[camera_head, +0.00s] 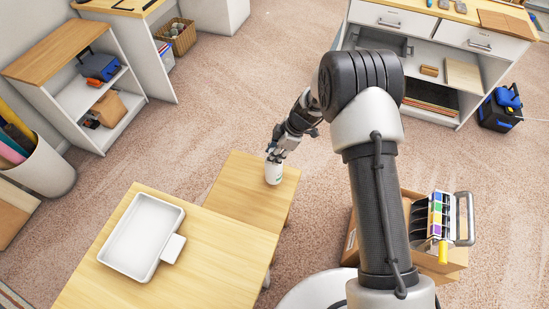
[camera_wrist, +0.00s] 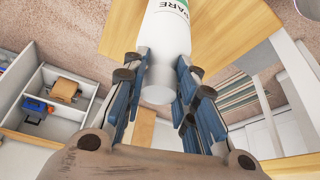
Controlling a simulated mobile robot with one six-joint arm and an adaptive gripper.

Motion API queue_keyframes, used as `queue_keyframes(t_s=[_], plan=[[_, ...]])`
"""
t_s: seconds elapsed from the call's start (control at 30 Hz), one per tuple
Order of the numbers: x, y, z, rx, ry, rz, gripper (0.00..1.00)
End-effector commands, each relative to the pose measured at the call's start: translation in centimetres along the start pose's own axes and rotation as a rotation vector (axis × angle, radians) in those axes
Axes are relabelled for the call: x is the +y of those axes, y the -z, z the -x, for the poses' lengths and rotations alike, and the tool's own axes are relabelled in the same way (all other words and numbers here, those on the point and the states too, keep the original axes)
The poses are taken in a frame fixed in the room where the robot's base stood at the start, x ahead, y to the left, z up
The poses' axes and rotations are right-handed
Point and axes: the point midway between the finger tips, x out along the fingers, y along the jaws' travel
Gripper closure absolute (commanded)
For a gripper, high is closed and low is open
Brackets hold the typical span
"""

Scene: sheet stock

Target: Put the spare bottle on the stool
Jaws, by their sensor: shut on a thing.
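The spare bottle (camera_head: 273,174) is white and upright, seen over the far right part of the small wooden stool (camera_head: 232,194). In the wrist view the bottle (camera_wrist: 167,45) shows a green band and black letters ending in "PARE". My gripper (camera_head: 274,154) holds its upper part from above; in the wrist view the fingers (camera_wrist: 160,66) press on both its sides. The stool top (camera_wrist: 122,30) lies beyond the bottle there. I cannot tell whether the bottle touches the stool top or hangs just above it.
A wooden table (camera_head: 200,262) with a white tray (camera_head: 117,243) adjoins the stool at the near side. A cardboard box (camera_head: 447,263) with a rack in it stands right of my arm. Shelves (camera_head: 75,95) stand left, a cabinet (camera_head: 440,45) behind. Carpet is clear beyond the stool.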

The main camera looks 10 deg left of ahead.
Motion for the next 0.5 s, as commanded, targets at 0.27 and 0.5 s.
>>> queue_keyframes(t_s=[0.27,0.5], plan=[[0.1,-1.0,-2.4,0.000,-0.001,0.000,1.00],[0.0,-1.1,-2.6,0.000,-0.001,-0.001,1.00]])
